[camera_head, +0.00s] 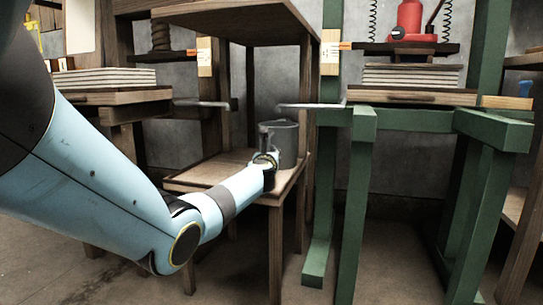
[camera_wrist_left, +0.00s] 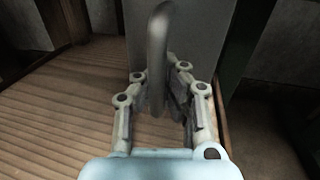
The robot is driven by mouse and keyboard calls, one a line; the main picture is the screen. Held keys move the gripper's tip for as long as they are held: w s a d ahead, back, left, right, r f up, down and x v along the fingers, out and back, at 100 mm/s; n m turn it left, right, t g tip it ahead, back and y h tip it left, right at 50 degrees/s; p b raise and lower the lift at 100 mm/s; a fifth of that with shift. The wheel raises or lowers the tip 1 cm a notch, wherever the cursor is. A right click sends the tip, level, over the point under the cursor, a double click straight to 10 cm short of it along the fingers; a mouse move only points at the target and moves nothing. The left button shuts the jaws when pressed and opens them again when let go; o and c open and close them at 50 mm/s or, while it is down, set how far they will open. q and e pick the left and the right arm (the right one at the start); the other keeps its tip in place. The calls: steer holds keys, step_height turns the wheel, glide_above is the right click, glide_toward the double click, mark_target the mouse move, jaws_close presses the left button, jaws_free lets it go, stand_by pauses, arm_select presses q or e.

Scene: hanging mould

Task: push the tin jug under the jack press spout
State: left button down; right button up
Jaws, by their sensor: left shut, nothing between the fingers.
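The tin jug (camera_head: 286,145) is a grey cylinder standing upright near the right side of a small wooden stand (camera_head: 205,174). The jack press spout (camera_head: 312,106) is a thin metal channel reaching left from the green press; in the picture its tip lies just above the jug's rim. My left gripper (camera_head: 266,151) is at the jug's near left side, low beside it. In the left wrist view, the gripper (camera_wrist_left: 161,72) is shut with nothing held; the jug's upright handle (camera_wrist_left: 157,55) overlaps the fingers, with the jug body (camera_wrist_left: 206,35) behind. I cannot tell whether they touch.
The green press frame (camera_head: 363,150) stands right of the stand, with a red jack (camera_head: 410,18) above stacked boards (camera_head: 412,76). A wooden press with its own spout (camera_head: 203,104) is at left. The stand's upper board (camera_head: 235,20) overhangs the jug.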

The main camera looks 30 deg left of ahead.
arm_select(q)
steer(key=c, duration=2)
jaws_free()
steer(key=shift+a+f, duration=0.1)
steer(key=shift+f, duration=0.1)
steer(key=shift+c, duration=0.2)
steer(key=o, duration=0.5)
steer(key=shift+o, duration=0.2)
steer(key=shift+s, duration=0.1)
steer(key=shift+s+d, duration=0.3)
steer(key=shift+s, duration=0.2)
steer(key=v, duration=1)
steer(key=shift+s+d+r, duration=0.1)
steer(key=shift+s+r, duration=0.1)
steer(key=shift+s, duration=0.1)
